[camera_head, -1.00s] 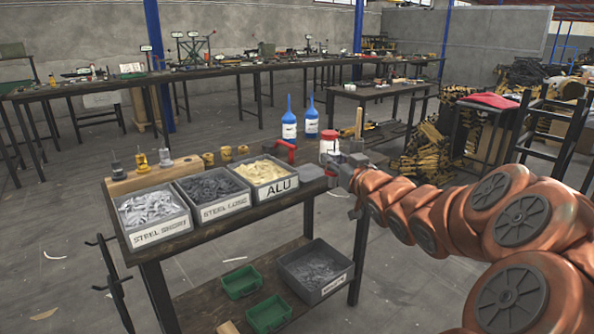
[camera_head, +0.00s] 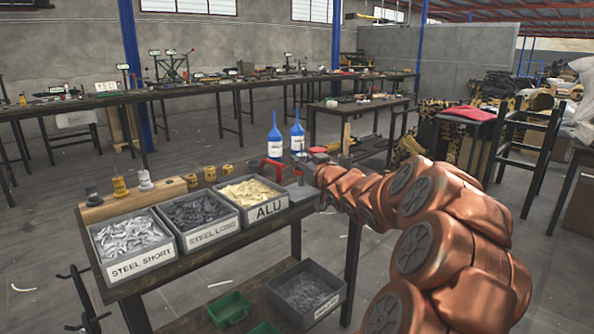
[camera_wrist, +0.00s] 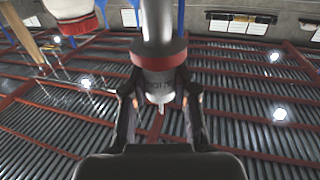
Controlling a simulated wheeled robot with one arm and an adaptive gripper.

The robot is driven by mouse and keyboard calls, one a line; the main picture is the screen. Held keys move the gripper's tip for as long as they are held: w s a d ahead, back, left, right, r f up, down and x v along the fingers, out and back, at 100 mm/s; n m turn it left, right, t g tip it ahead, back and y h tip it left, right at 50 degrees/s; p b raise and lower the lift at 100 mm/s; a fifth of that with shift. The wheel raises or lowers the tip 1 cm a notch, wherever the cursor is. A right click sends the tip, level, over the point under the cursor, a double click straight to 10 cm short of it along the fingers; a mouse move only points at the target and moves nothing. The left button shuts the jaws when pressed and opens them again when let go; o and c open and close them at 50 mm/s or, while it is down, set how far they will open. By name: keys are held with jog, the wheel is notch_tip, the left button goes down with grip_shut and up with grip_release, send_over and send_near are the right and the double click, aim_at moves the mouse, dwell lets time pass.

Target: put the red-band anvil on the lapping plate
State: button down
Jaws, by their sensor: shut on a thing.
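The red-band anvil (camera_wrist: 160,78), a grey metal cylinder with a dark red band and a thin pin at one end, is between the fingers of my gripper (camera_wrist: 160,100) in the wrist view. The fingers are shut on it. In the head view my gripper (camera_head: 306,168) is over the right end of the workbench, past the ALU bin, and the anvil is small and hard to make out there. A grey slab (camera_head: 297,190), possibly the lapping plate, shows beside the ALU bin, partly hidden by my arm. I cannot tell whether the anvil touches it.
Bins of rivets, including the ALU bin (camera_head: 266,209), line the bench front. A wooden holder (camera_head: 133,200) with several upright pieces stands behind. A red tool (camera_head: 273,170), two blue bottles (camera_head: 274,143) and a red-lidded jar (camera_head: 318,151) stand close to my gripper.

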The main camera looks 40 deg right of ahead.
jog(key=shift+w+d+f+b, duration=0.4)
jog(key=shift+w+f, duration=0.3)
jog(key=shift+w, duration=0.05)
jog(key=shift+w+d+f+b, duration=0.45)
jog(key=shift+w+f, duration=0.2)
jog(key=shift+w, duration=0.15)
jog(key=shift+w+d+f+b, duration=0.35)
jog(key=shift+w+d+f, duration=0.05)
jog(key=shift+w+f, duration=0.35)
jog(key=shift+r, duration=0.2)
jog(key=shift+f, duration=0.15)
jog(key=c, duration=0.9)
grip_release()
jog(key=shift+s, duration=0.1)
jog(key=p+v, duration=0.2)
jog(key=v, duration=1)
